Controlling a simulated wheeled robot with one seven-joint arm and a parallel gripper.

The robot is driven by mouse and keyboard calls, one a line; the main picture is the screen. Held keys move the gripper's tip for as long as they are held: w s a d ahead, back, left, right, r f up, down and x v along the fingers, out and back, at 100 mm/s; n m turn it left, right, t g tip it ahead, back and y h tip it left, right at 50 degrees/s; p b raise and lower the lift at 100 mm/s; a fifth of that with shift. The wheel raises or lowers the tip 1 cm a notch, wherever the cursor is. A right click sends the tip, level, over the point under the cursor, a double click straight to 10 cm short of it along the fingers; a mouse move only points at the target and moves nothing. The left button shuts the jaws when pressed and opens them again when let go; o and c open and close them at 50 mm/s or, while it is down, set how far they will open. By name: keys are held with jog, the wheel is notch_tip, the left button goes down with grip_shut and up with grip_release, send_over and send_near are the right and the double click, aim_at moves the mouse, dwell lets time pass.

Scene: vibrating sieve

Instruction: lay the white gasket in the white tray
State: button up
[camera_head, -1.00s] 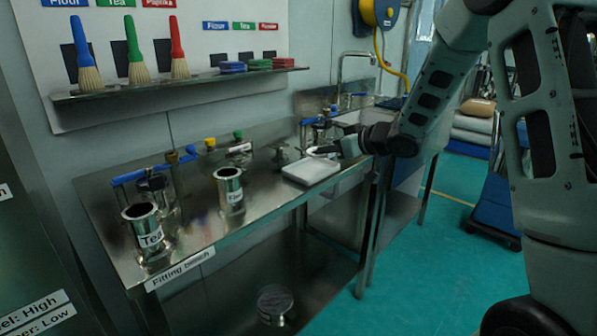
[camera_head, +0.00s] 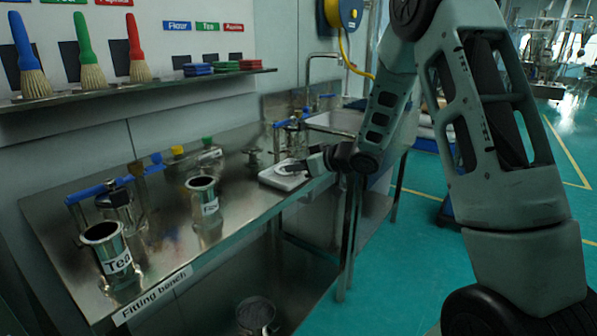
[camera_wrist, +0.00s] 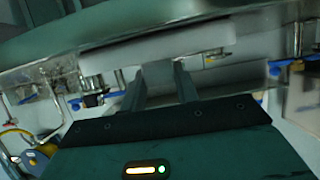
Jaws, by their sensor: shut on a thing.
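The white tray (camera_head: 269,179) lies on the steel bench, at its far right part near the sink. The white gasket (camera_head: 284,168) shows as a small pale ring over the tray. My gripper (camera_head: 294,168) is shut on it, reaching in from the right just above the tray. I cannot tell whether the gasket touches the tray floor. In the wrist view, a pale slab that looks like the tray (camera_wrist: 205,40) lies beyond the two fingers of my gripper (camera_wrist: 160,75); the gasket is not clear there.
The fitting bench (camera_head: 240,215) carries a Tea canister (camera_head: 112,258) and another labelled canister (camera_head: 205,203) at left. Blue-handled valve fittings (camera_head: 115,190) stand behind them. A shelf with brushes hangs above.

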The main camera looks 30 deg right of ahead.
jog(key=shift+f, duration=0.5)
jog(key=shift+f, duration=0.15)
jog(key=o, duration=0.9)
jog(key=shift+o, duration=0.2)
